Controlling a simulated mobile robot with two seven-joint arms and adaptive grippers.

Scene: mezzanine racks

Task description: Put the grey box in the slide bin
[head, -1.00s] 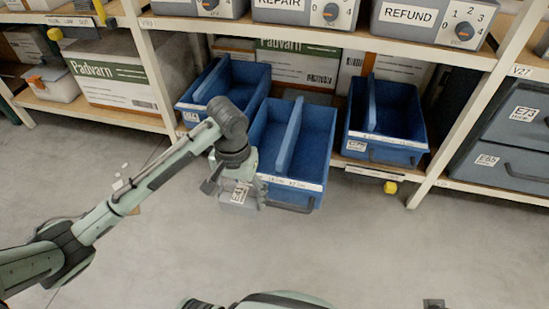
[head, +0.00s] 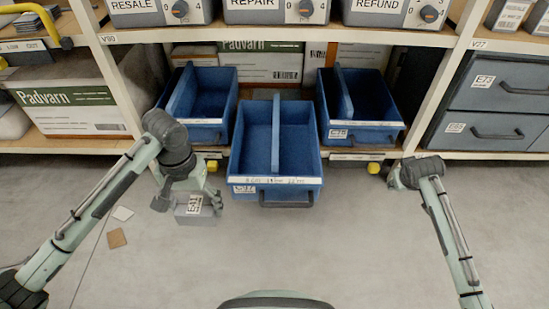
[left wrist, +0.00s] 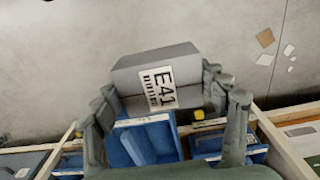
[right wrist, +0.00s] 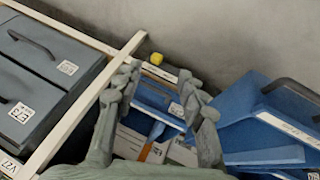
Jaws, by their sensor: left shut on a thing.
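My left gripper (head: 190,200) is shut on the grey box (head: 196,212), which carries an E41 label. It holds the box above the floor, left of the front of the middle blue bin. The left wrist view shows the box (left wrist: 160,78) between the fingers. The middle blue bin (head: 250,192) is pulled out from the rack, open at the top, with a lengthwise divider and a front handle. Both visible compartments look empty. My right gripper (right wrist: 158,88) is open and empty, to the right of that bin; its fingertips are unclear in the head view.
Blue bins stand on the lower shelf at left (head: 205,134) and right (head: 365,141). A white rack upright (head: 425,105) rises near my right gripper. Grey drawers (head: 500,125) stand beyond it. A brown card (head: 117,238) and white card (head: 122,213) lie on the open floor.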

